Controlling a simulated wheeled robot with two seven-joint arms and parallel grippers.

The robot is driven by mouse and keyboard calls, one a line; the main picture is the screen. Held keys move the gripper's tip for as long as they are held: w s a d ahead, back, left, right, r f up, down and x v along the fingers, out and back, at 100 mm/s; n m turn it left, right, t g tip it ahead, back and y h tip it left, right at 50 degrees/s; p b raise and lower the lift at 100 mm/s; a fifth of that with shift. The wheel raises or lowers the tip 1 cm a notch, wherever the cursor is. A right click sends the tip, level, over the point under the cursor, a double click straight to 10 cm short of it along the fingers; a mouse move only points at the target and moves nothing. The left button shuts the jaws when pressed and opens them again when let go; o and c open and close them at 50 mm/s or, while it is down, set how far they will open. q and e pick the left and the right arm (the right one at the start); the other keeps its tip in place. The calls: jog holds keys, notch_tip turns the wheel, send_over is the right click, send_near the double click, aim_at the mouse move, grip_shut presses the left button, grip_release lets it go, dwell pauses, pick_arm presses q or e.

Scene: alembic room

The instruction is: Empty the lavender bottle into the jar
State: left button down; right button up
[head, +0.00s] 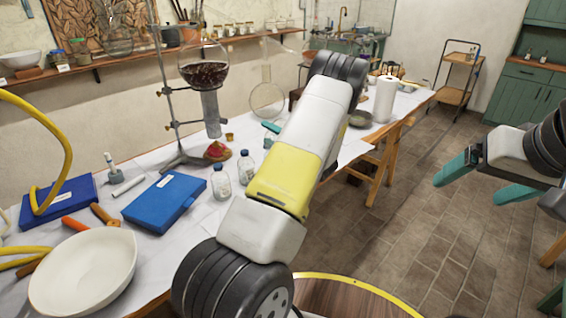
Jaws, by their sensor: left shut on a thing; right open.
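My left arm crosses the middle of the head view. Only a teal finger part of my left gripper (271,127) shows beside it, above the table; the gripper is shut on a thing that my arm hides. My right gripper (485,181) is open and empty over the floor at the right, its teal fingers apart. Two small clear glass containers with blue caps stand upright on the table, one in front (221,184) and one behind (246,167). I cannot tell which vessel is the lavender bottle or the jar; either may be hidden behind my arm.
A blue case (165,199), a white bowl (84,272) and a blue box (60,199) fill the table's left. A stand holds a round flask (203,73) of dark contents. A clear round flask (267,101) and a paper roll (385,99) are further back. Floor is free at right.

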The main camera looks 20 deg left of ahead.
pick_arm(q)
jog(key=shift+s+r+n, duration=0.1)
jog(key=shift+r+n, duration=0.15)
jog(key=shift+n, duration=0.15)
jog(key=shift+s+r+n+y, duration=0.15)
jog(key=shift+r+n+y, duration=0.25)
jog(key=shift+n, duration=0.3)
jog(key=shift+s+r+n+y, duration=0.25)
jog(key=shift+r+n+y, duration=0.05)
jog(key=shift+n, duration=0.3)
dwell(0.5)
jog(key=shift+w+f+m+h, duration=0.3)
jog(key=shift+f+m, duration=0.1)
jog(key=shift+m, duration=0.35)
jog(key=shift+w+f+m+h, duration=0.15)
jog(key=shift+f+m+h, duration=0.2)
jog(key=shift+m, duration=0.4)
jog(key=shift+w+f+m+h, duration=0.2)
jog(key=shift+f+m+h, duration=0.15)
jog(key=shift+f+m, duration=0.5)
jog(key=shift+s+f+m+g+h, duration=0.15)
jog(key=shift+f+m+g+h, duration=0.4)
jog(key=shift+m+g, duration=1.3)
jog(key=shift+s+f+m+g+h, duration=0.2)
jog(key=shift+f+m+g+h, duration=0.35)
jog(key=shift+m, duration=2.35)
jog(key=shift+s+f+m+g+h, duration=0.15)
jog(key=shift+f+m+g+h, duration=0.4)
jog(key=shift+m+g, duration=1.3)
